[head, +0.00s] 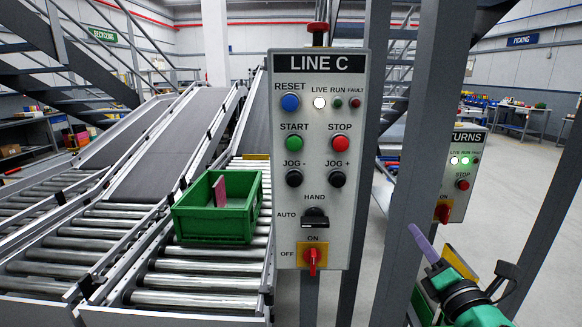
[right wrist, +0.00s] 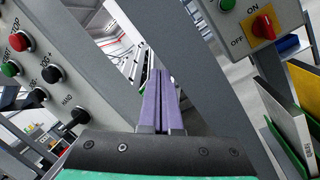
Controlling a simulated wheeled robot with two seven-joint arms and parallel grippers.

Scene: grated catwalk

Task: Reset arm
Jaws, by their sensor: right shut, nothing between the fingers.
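My right gripper (head: 416,236) is at the lower right of the head view, right of the LINE C panel and apart from it. Its purple fingers point up and left, shut and empty; they also show closed together in the right wrist view (right wrist: 160,80). The grey LINE C panel (head: 345,120) carries a blue RESET button (head: 290,102), a green START button, a red STOP button, black JOG buttons, a HAND/AUTO selector (head: 315,217) and a red ON/OFF switch (head: 312,257). LIVE glows white. My left gripper is not in view.
Grey metal posts (head: 415,150) stand between the LINE C panel and the RETURNS panel (head: 460,165), close to my right gripper. A green crate (head: 215,228) sits on the roller conveyor (head: 205,280) at left. Yellow and white boards (right wrist: 290,115) are at right in the wrist view.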

